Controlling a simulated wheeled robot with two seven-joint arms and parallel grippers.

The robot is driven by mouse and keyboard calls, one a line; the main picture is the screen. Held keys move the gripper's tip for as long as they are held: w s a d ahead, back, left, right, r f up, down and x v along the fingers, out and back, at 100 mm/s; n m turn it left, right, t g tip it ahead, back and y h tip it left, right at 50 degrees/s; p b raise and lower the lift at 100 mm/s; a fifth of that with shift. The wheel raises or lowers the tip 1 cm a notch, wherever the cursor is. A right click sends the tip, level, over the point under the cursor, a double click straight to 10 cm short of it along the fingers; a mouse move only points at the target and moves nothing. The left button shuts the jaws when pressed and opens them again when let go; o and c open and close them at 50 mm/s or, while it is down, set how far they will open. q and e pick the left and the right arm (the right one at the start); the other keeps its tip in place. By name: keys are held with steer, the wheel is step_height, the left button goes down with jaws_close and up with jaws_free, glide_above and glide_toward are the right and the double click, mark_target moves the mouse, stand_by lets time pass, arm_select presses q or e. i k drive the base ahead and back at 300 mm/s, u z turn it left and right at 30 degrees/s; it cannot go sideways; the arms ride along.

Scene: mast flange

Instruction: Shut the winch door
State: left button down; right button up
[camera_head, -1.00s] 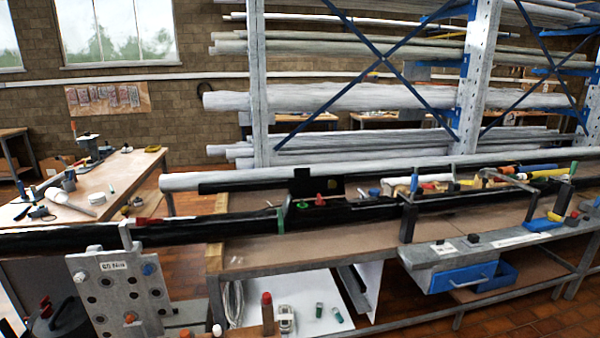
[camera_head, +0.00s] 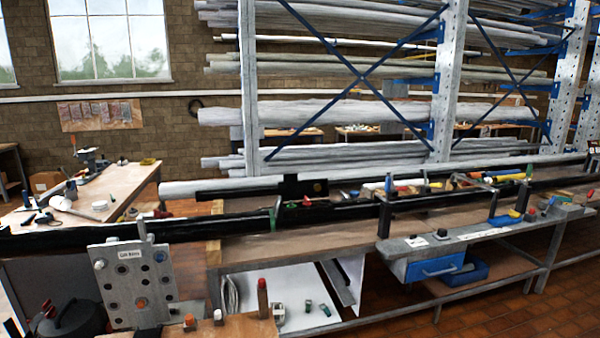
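A long black mast (camera_head: 350,213) lies across the workbench from left to right. Near its middle, a small dark upright plate (camera_head: 291,187) with a yellowish round spot stands above the mast. It looks like the winch door standing open, but it is too small to be sure. Small green (camera_head: 278,212) and red (camera_head: 307,202) parts sit on the mast just below it. Neither of my grippers is in view.
A grey plate with holes (camera_head: 137,282) stands at the front left. The workbench (camera_head: 240,247) has bare wood in front of the mast. A blue drawer (camera_head: 436,267) hangs under its right part. A rack (camera_head: 249,90) of long tubes stands behind. Another table (camera_head: 118,185) is at the left.

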mark_target(291, 189)
steer(key=z, duration=0.65)
steer(key=i, duration=0.9)
steer(key=z, duration=0.7)
steer(key=i, duration=2)
steer(key=u, duration=1.25)
steer(key=i, duration=0.6)
steer(key=u, duration=0.45)
